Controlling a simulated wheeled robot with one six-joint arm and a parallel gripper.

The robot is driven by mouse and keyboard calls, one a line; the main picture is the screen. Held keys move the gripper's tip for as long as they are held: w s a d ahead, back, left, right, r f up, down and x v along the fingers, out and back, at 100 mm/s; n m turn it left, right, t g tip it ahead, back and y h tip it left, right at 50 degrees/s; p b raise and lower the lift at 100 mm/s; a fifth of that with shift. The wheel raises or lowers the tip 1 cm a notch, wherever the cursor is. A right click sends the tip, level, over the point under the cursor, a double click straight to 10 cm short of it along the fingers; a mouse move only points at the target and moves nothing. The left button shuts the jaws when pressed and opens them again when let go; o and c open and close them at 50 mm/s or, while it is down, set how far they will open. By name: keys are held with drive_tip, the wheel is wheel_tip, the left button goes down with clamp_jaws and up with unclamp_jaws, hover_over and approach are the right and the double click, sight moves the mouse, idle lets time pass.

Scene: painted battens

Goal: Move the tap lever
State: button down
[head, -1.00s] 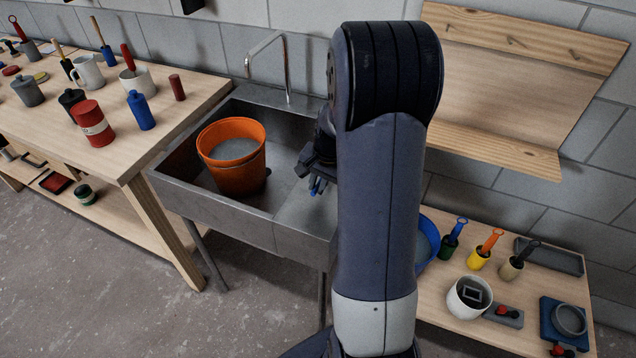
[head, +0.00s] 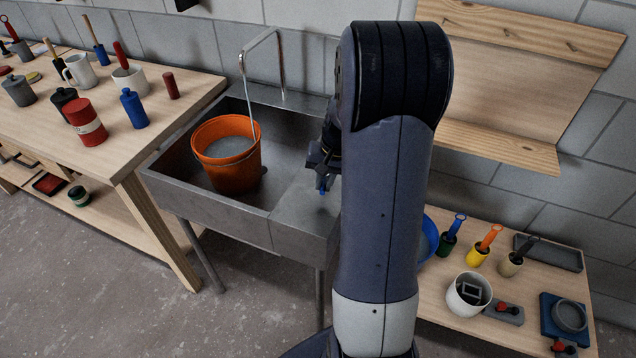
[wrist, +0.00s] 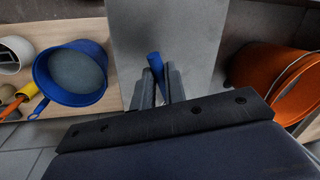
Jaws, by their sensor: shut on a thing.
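The tap (head: 282,65) is a bent metal pipe standing at the back of the grey sink (head: 205,205). A thin pale stream runs from its spout into the orange bucket (head: 228,178) in the sink's basin. The bucket also shows at the right of the wrist view (wrist: 285,85). My gripper (head: 322,180) is over the sink's flat right part, partly hidden by my arm. In the wrist view its two fingers (wrist: 161,84) are shut on a blue lever (wrist: 155,62), which sticks out past their tips. The lever's base is hidden.
A workbench (head: 150,150) with mugs, bottles and tins stands left of the sink. A low bench (head: 440,310) at right holds a blue bucket (wrist: 98,72), brushes and a white pot (head: 468,295). A wooden wall shelf (head: 495,145) hangs behind my arm.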

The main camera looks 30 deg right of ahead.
drive_tip(key=d+n, duration=0.2)
drive_tip(key=n, duration=0.1)
drive_tip(key=shift+s+d+g+b, duration=0.1)
drive_tip(key=shift+s+g+b, duration=0.2)
drive_tip(key=shift+s+b, duration=0.1)
drive_tip(key=shift+d+n, duration=0.9)
drive_tip(key=shift+n, duration=0.6)
drive_tip(key=c, duration=1.5)
unclamp_jaws()
drive_tip(key=shift+o, duration=0.2)
wheel_tip(320, 180, up, 11)
drive_tip(key=d+b, duration=0.1)
drive_tip(key=d, duration=0.1)
drive_tip(key=shift+s+f, duration=0.15)
drive_tip(key=shift+f, duration=0.1)
